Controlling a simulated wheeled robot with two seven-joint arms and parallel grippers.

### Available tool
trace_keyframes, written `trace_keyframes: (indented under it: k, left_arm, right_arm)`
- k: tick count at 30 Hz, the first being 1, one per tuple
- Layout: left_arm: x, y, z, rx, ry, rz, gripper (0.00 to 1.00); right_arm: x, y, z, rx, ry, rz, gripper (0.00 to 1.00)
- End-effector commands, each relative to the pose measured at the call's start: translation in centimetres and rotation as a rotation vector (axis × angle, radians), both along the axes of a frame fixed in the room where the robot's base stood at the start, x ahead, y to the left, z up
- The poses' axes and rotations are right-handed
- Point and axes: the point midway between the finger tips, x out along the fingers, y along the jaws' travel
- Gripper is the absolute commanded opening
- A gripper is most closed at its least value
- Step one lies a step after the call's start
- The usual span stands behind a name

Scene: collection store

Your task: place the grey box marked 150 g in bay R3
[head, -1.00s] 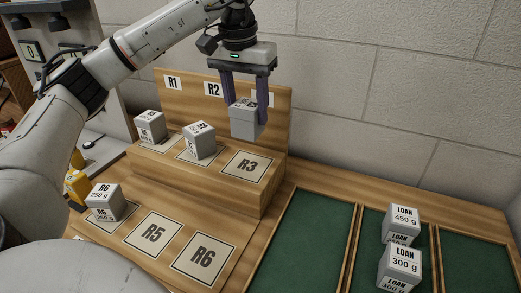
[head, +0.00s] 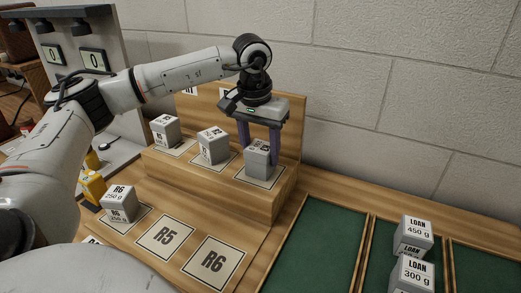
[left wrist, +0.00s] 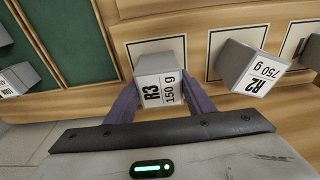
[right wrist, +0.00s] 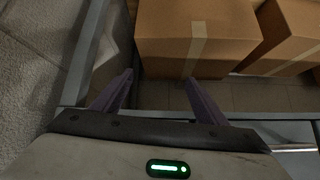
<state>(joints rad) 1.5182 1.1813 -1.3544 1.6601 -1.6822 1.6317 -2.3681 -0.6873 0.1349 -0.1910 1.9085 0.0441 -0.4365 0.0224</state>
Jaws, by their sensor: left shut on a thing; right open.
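The grey box marked R3 150 g (head: 257,158) is between the fingers of my left gripper (head: 259,140), at the R3 card (head: 261,183) on the upper step. It looks upright and on or just above the card; I cannot tell which. In the left wrist view the label of the box (left wrist: 160,90) reads R3 150 g, and the fingers of my left gripper (left wrist: 161,100) press its sides. My right gripper (right wrist: 160,90) is open and empty in the right wrist view, in front of cardboard boxes.
A grey box (head: 213,146), labelled R2 750 g in the left wrist view (left wrist: 252,70), stands just left. Another grey box (head: 165,130) stands beyond it. The R6 250 g box (head: 118,204) sits on the lower step. Cards R5 (head: 166,236) and R6 (head: 214,262) are bare. LOAN boxes (head: 414,232) stand on green trays.

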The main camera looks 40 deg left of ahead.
Motion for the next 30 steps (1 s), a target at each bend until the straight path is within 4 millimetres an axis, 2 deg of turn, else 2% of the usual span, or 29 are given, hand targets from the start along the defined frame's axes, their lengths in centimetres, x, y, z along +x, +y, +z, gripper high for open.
trace_keyframes:
  k: [1,2,4,5,13,17,20,30]
  left_arm:
    - [0.0,0.0,-0.3,0.000,0.000,0.000,0.23]
    - [0.0,0.0,-0.2,0.000,0.000,0.000,0.53]
    - [0.0,0.0,-0.2,0.000,0.000,0.000,0.65]
    - [0.0,0.0,-0.2,0.000,0.000,0.000,0.67]
    - [0.0,0.0,-0.1,0.000,0.000,0.000,0.67]
    - [0.0,-0.1,0.8,-0.001,-0.001,0.000,0.67]
    - [-0.2,-0.1,2.4,0.000,-0.003,0.000,0.67]
    - [-1.3,-0.5,9.4,0.000,-0.002,-0.001,0.67]
  right_arm:
    - [0.1,0.0,-0.2,0.000,-0.001,0.000,0.67]
    - [0.1,0.0,-0.1,0.000,-0.002,0.001,0.67]
    - [0.1,0.0,0.0,0.000,-0.002,0.001,0.67]
    - [0.1,0.0,0.0,0.000,-0.003,0.000,0.67]
    - [0.2,0.0,0.1,0.000,-0.003,0.000,0.67]
    - [0.2,0.0,0.2,0.000,-0.004,0.000,0.67]
    - [0.2,0.0,0.1,0.000,-0.004,0.000,0.67]
    - [0.2,0.0,0.0,0.000,-0.004,0.000,0.67]
